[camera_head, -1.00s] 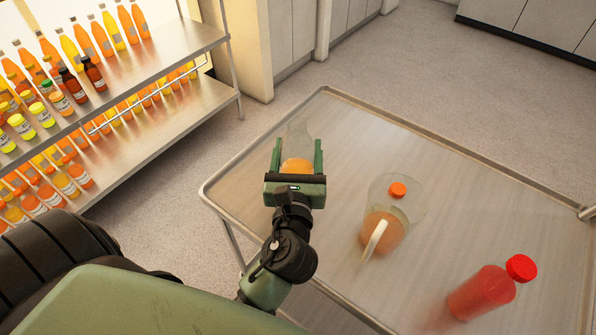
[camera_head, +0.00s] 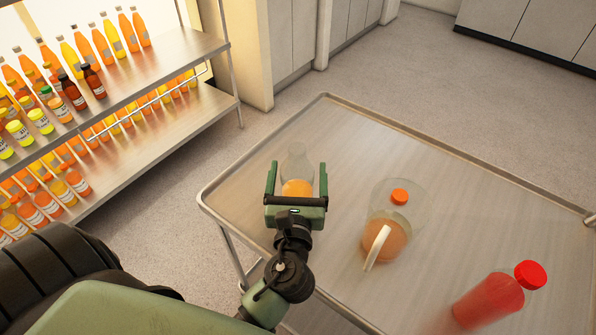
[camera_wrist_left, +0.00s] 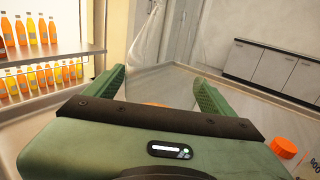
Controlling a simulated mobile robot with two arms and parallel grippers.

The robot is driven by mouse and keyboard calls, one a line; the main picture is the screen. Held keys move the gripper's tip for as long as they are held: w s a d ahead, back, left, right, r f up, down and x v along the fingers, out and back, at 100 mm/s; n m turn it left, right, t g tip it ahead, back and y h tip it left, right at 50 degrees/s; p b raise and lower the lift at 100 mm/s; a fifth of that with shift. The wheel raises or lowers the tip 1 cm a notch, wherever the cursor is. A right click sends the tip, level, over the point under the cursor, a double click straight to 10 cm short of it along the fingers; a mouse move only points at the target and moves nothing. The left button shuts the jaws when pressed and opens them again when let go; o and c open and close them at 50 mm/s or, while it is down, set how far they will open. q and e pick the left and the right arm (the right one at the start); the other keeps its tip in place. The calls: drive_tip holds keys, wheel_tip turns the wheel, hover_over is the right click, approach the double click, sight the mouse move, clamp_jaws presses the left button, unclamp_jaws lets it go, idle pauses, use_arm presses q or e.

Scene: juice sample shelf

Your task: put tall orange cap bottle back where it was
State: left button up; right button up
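A clear bottle (camera_head: 297,160) with orange juice in its lower part is at the left side of the metal table, between the fingers of my left gripper (camera_head: 297,180). No cap shows on its top. The gripper is open, with a small gap on each side of the bottle. In the left wrist view the open fingers (camera_wrist_left: 160,88) show, with a little orange between them. An orange cap (camera_head: 399,196) shows at the clear jug (camera_head: 384,238); I cannot tell whether it lies in, on or behind it. My right gripper is out of view.
A red-capped bottle (camera_head: 490,298) of red juice is at the table's front right. The metal table (camera_head: 340,140) has a raised rim and clear room at the back. A metal shelf (camera_head: 190,125) at left holds many juice bottles on two levels, with bare shelf at their right.

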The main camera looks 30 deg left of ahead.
use_arm(q)
drive_tip(key=shift+r, duration=0.1)
drive_tip(key=b+v, duration=0.2)
drive_tip(key=v, duration=1)
